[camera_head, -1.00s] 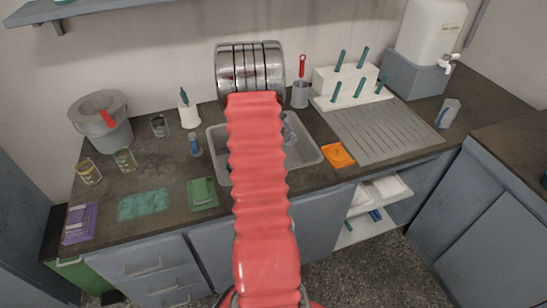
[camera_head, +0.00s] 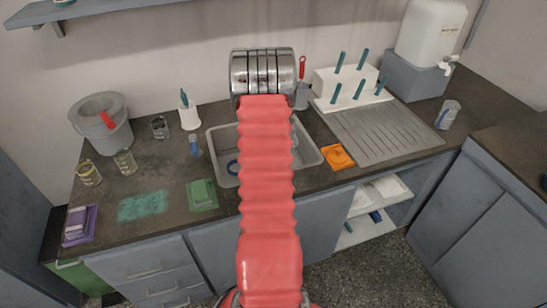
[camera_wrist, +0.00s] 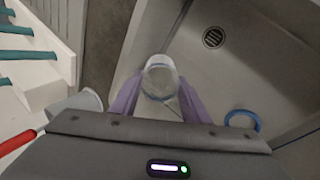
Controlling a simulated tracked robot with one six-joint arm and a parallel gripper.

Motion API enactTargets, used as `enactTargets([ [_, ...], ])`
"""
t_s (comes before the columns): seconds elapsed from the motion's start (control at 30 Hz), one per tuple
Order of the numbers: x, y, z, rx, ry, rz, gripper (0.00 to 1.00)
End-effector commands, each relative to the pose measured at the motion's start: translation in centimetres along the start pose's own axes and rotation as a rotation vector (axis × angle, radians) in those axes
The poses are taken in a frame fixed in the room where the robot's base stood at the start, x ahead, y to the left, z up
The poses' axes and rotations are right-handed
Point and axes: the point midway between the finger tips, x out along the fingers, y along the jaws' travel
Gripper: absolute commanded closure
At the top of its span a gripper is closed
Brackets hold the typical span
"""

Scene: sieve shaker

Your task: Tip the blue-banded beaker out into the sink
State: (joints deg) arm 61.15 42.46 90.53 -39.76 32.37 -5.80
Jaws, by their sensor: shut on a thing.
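My gripper (camera_wrist: 160,95) has purple fingers and is shut on a clear glass beaker (camera_wrist: 158,80). In the wrist view the beaker is over the sink (camera_wrist: 195,70), near its left wall. The sink also shows in the head view (camera_head: 222,140), where my red arm hides the gripper and most of the beaker. The drain (camera_wrist: 213,37) is in the sink floor, apart from the beaker.
A white rack with teal handles (camera_head: 345,85) and a grooved drainer (camera_head: 375,132) are right of the sink. A glass with some blue (camera_head: 447,115) stands beyond. Several glasses stand left.

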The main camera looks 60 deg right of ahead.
Motion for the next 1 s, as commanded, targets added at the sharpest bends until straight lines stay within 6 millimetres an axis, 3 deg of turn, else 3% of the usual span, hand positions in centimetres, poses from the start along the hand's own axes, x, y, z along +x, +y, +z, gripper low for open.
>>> enactTargets([
  [0.73, -4.1, 4.2, -0.6, 0.001, -0.019, -0.148, 0.83],
  [1.0, -4.0, 5.2, -0.7, 0.002, -0.03, -0.231, 0.83],
])
